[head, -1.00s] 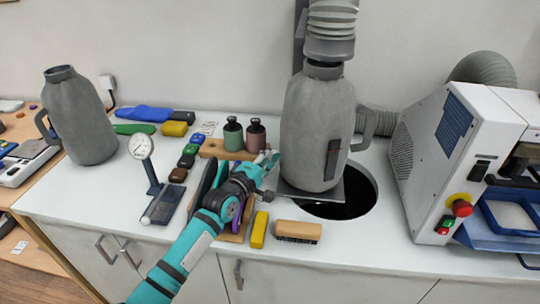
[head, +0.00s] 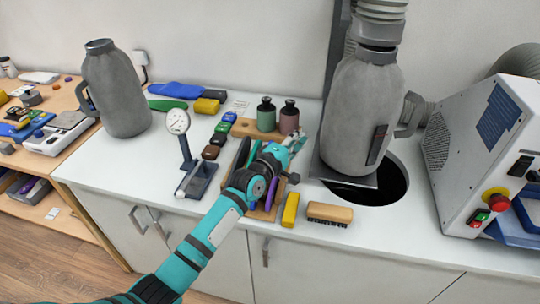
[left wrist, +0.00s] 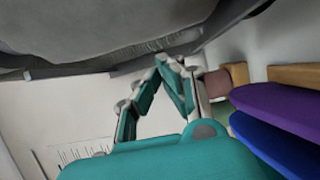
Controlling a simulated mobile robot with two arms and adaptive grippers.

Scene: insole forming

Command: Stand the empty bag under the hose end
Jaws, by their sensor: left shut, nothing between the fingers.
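One grey bag (head: 362,115) with a side handle and a dark window strip stands upright on a dark plate (head: 345,178), directly below the grey hose end (head: 376,30). A second grey bag (head: 115,90) with an open dark neck stands upright at the left of the counter. I cannot see inside either bag. My left gripper (head: 298,140) is shut and empty, just left of the bag under the hose and apart from it. In the left wrist view its fingertips (left wrist: 172,64) meet below a large grey surface.
A dark round hole (head: 385,185) opens beside the plate. Two bottles in a wooden rack (head: 245,128), a dial gauge (head: 178,122), a brush (head: 330,213) and a yellow block (head: 290,209) crowd the gripper. A white machine (head: 475,150) stands at right.

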